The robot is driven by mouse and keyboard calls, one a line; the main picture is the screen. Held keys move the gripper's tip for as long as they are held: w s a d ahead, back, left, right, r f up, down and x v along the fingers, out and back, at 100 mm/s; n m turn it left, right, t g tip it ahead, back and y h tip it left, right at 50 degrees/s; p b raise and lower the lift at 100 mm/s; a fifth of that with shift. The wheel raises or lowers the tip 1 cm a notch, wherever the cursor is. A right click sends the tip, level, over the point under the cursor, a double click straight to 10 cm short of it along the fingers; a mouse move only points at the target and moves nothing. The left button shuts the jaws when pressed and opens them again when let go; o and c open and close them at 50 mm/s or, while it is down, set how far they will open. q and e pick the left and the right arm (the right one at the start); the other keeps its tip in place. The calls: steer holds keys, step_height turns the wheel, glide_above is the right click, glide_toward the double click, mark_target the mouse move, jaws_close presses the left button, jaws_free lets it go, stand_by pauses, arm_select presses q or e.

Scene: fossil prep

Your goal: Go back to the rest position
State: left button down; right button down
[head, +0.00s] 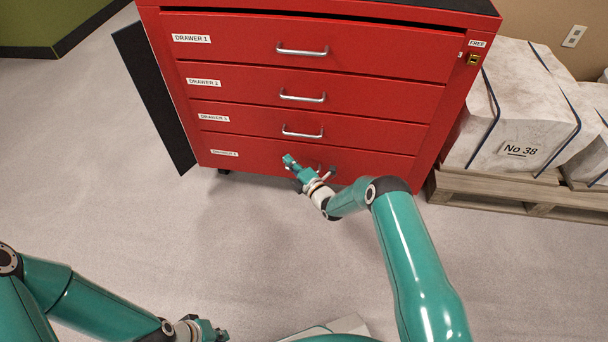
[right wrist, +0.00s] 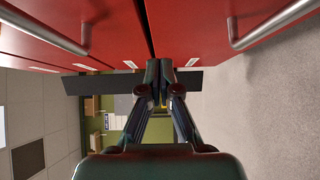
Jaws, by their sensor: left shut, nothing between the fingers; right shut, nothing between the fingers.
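My right gripper (head: 289,161) is shut and empty in front of the lower part of the red drawer cabinet (head: 428,105), by the bottom drawer. It also shows in the right wrist view (right wrist: 166,68), with its fingertips together and drawer handles to both sides. I cannot tell whether it touches the drawer front. My left gripper (head: 222,335) is shut and empty, low over the floor at the bottom edge of the head view and partly cut off. The bottom drawer's handle is mostly hidden behind my right gripper.
The drawers look closed. A black panel (head: 155,98) stands at the cabinet's left side. White wrapped blocks (head: 510,110) rest on a wooden pallet (head: 480,190) to the right. Grey floor (head: 130,215) is clear in front and at left.

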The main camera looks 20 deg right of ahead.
steer(key=p+v, duration=0.3)
steer(key=v, duration=0.5)
steer(key=s+a+r+m+g, duration=0.1)
steer(key=a+r+m+g, duration=0.15)
steer(key=a+r, duration=0.45)
steer(key=s+a+f+m+g+h, duration=0.15)
steer(key=s+f+m+g, duration=0.25)
steer(key=s+m+g, duration=0.9)
steer(key=s+a+f+m+g+y, duration=0.2)
steer(key=s+m, duration=0.5)
steer(key=s, duration=1.4)
step_height(320, 180, up, 31)
steer(key=h+p, duration=0.1)
steer(key=p, duration=3.1)
steer(key=shift+m+t, duration=0.35)
steer(key=shift+m, duration=0.1)
steer(key=shift+d+r+h, duration=0.1)
steer(key=shift+d+h, duration=0.05)
steer(key=shift+h, duration=0.1)
steer(key=shift+w, duration=0.1)
